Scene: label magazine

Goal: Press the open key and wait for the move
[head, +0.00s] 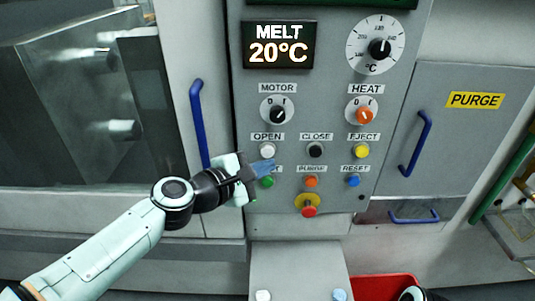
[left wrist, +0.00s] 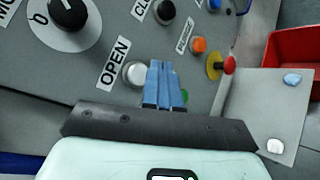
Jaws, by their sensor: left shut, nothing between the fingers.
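The OPEN key is a round white-grey button (head: 267,150) under the OPEN label on the grey panel (head: 330,218). It also shows in the left wrist view (left wrist: 135,74). My left gripper (head: 265,167) is shut and empty, its blue fingers together just below the OPEN key. In the left wrist view the fingertips (left wrist: 162,64) overlap the key's right edge; I cannot tell whether they touch it. The green button (head: 268,181) and its label are partly hidden by the gripper. The display (head: 279,52) reads MELT 20°C.
Close by are the black CLOSE (head: 315,150), yellow EJECT (head: 361,150), orange PURGE (head: 311,181) and blue RESET (head: 353,181) buttons, and a red stop button (head: 309,211) on yellow. A blue door handle (head: 199,122) stands left of the panel. A red bin (head: 385,287) is below.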

